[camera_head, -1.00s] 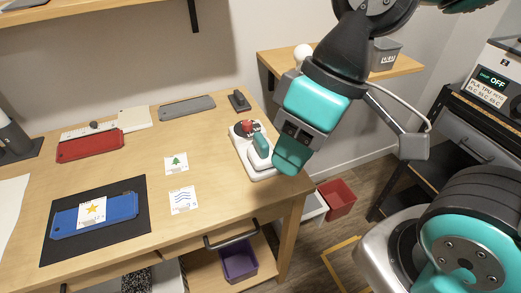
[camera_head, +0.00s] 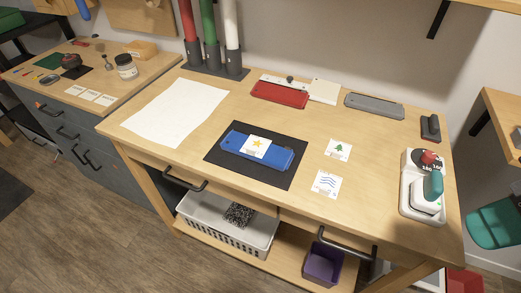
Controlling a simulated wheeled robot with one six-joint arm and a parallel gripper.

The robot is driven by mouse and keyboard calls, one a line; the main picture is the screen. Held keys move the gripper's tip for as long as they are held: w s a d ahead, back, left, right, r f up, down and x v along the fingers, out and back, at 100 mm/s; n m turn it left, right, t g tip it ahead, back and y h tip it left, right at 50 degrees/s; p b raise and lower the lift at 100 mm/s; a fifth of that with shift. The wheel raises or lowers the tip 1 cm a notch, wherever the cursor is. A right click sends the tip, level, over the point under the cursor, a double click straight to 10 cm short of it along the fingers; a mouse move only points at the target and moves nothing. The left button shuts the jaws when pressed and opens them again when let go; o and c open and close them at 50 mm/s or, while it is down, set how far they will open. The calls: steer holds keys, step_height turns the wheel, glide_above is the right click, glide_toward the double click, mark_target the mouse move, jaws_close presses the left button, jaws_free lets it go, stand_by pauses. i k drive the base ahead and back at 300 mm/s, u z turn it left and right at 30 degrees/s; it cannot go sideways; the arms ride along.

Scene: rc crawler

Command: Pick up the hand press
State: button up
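The hand press appears to be the teal-handled tool (camera_head: 433,187) with a white base, sitting in a white stand (camera_head: 408,205) near the right end of the wooden table. The stand has a red knob (camera_head: 429,157) on a black dial behind the teal handle.
A blue panel (camera_head: 240,148) with a star card lies on a black mat (camera_head: 215,157). Tree (camera_head: 338,149) and wave (camera_head: 327,184) cards lie nearby. Red (camera_head: 280,94) and grey (camera_head: 374,105) panels lie at the back. A second bench (camera_head: 130,90) stands left; floor (camera_head: 90,225) is clear in front.

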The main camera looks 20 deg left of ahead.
mark_target(424, 194)
steer(key=k, duration=0.5)
steer(key=u, duration=1.35)
steer(key=i, duration=0.9)
steer(key=z, duration=1.95)
